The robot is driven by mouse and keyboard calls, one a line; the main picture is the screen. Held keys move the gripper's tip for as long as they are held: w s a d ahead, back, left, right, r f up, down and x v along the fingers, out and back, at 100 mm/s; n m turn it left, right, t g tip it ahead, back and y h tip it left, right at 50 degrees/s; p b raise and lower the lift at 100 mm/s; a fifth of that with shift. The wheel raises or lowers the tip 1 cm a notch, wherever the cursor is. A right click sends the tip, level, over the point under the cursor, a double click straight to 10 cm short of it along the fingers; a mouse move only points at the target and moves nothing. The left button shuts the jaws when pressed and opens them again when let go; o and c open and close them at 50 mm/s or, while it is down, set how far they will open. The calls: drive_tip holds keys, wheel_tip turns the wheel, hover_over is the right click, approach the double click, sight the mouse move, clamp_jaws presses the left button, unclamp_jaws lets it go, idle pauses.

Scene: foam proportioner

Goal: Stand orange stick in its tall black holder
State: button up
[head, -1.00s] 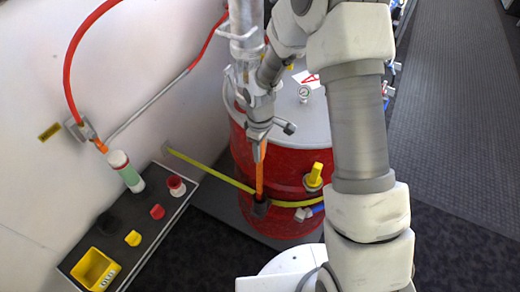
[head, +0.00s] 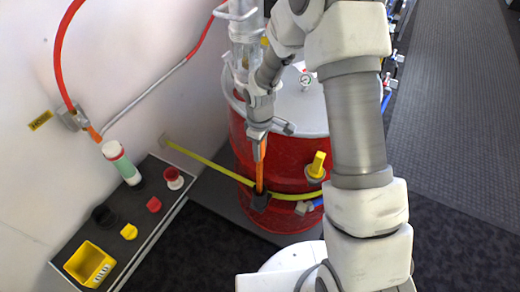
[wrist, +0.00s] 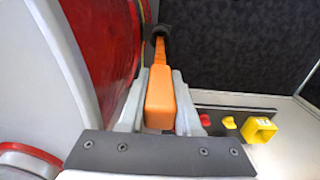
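My gripper (head: 259,143) is shut on the orange stick (head: 260,172), which points down in front of the red drum. In the wrist view, the stick (wrist: 162,98) sits between both fingers. A black piece (head: 260,200) is at the stick's lower end; it also shows in the wrist view (wrist: 159,36). I cannot tell whether it belongs to the stick. A round black object (head: 103,215), which may be the tall black holder, stands on the dark shelf at the left. The gripper and stick are well to its right, apart from it.
The red drum (head: 285,150), with yellow-handled valve (head: 318,163), is close behind the stick. The shelf (head: 150,225) carries a yellow box (head: 88,264), small yellow and red pieces, a red-and-white cup (head: 174,178) and a white-green bottle (head: 121,161). A yellow strip (head: 205,160) extends left from the drum.

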drive_tip(key=o, duration=0.5)
drive_tip(key=shift+o, duration=0.2)
wheel_tip(320, 180, up, 18)
drive_tip(key=shift+f, duration=0.25)
idle(0.7)
